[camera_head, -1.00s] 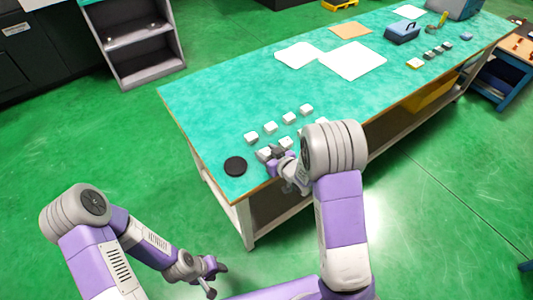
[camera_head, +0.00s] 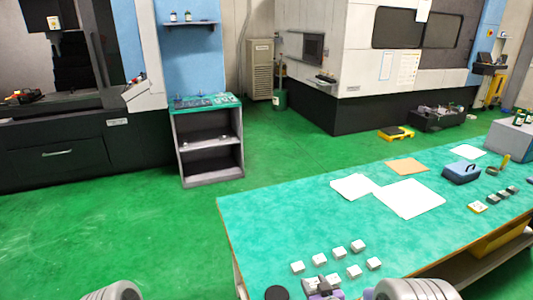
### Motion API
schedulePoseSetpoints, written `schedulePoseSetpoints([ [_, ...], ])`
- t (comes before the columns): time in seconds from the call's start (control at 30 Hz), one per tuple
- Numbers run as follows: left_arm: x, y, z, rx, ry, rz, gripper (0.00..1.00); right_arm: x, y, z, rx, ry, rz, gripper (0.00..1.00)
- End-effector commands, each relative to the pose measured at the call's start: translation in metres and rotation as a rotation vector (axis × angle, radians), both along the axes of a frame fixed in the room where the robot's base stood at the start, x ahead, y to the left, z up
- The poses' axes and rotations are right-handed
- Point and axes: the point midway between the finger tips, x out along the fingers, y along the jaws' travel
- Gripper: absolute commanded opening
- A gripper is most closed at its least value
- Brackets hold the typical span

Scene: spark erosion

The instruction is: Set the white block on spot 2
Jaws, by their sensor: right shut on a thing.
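Several small white blocks stand in two rows near the front left corner of the green table (camera_head: 275,225). The back row includes one at its left end (camera_head: 297,267) and one at its right end (camera_head: 358,246). The front row includes a block at its right end (camera_head: 374,264) and one left of it (camera_head: 354,271). My right gripper (camera_head: 318,286) is at the left end of the front row, shut on a small block that it mostly hides. I cannot read any spot number, so spot 2 cannot be told. My left gripper is out of view.
A black disc (camera_head: 277,293) lies left of my right gripper. White sheets (camera_head: 410,198), a brown sheet (camera_head: 407,166) and a blue box (camera_head: 461,173) lie farther back. The table between blocks and sheets is clear. A grey shelf unit (camera_head: 209,180) stands behind, left.

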Motion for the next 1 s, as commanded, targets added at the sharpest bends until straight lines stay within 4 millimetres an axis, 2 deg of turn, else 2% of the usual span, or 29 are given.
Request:
schedulePoseSetpoints([
  [0.1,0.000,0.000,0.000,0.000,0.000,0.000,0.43,-0.019,-0.005,-0.017,-0.001,0.005,-0.083,0.10],
  [0.23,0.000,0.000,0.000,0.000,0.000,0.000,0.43,-0.037,-0.016,-0.029,-0.001,0.003,-0.167,0.10],
  [0.47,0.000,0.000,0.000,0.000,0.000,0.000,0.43,-0.046,-0.023,-0.033,0.001,-0.004,-0.211,0.10],
  [0.57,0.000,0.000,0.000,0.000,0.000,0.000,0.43,-0.038,-0.019,-0.027,0.002,-0.008,-0.183,0.10],
  [0.8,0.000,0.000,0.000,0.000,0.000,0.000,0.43,0.003,-0.002,0.005,0.001,-0.011,-0.001,0.10],
  [1.0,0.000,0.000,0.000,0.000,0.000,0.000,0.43,0.023,-0.002,0.025,0.000,-0.007,0.103,0.10],
])
